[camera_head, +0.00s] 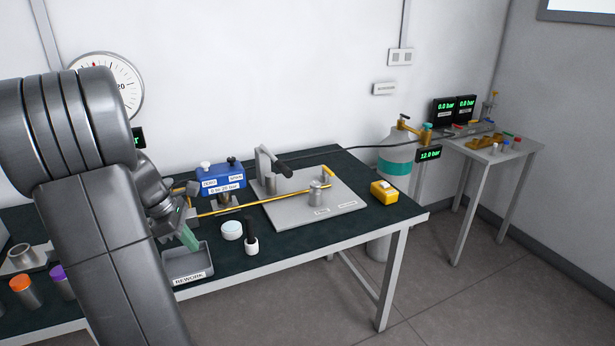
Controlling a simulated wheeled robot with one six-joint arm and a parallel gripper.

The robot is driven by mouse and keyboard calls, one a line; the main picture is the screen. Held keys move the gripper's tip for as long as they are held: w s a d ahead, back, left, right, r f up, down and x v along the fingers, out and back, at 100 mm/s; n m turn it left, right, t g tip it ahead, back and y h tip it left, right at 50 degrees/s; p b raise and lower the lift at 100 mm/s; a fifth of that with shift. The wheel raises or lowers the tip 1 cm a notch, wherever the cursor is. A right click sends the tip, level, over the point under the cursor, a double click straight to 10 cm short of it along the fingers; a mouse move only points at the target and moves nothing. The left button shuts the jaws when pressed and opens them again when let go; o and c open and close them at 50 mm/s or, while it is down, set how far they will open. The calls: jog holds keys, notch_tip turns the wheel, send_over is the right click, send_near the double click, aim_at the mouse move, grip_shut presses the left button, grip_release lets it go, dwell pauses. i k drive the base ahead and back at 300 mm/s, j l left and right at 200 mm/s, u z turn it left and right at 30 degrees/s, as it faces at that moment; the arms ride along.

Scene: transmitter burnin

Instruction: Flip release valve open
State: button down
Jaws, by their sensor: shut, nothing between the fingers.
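No valve label reading "release" is legible, so I cannot tell for sure which part is the release valve. A blue box (222,178) marked "0 to 20 bar" has a white knob (205,165) and a black knob (237,160) on top, each above a small label. A small yellow lever (328,171) stands at the back right of the grey plate (345,206). My arm hides part of the bench there.
A clamp with a black handle (284,169) and a metal cylinder (315,193) stand on the plate; a yellow tube (262,203) runs to it. A gas cylinder (397,152) is beyond.

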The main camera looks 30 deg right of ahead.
aim_at(325, 170)
jog(key=i+l+z, duration=0.2)
jog(key=l+z, duration=0.2)
jog(key=i+l+z, duration=0.6)
jog(key=z, duration=0.25)
jog(key=i+l+u, duration=0.25)
jog(key=u, duration=0.15)
jog(key=i+l+u, duration=0.15)
jog(key=l+u, duration=0.25)
jog(key=i+l+u, duration=0.15)
jog(key=l+u, duration=0.25)
jog(key=i+l+u, duration=0.1)
jog(key=l+u, duration=0.3)
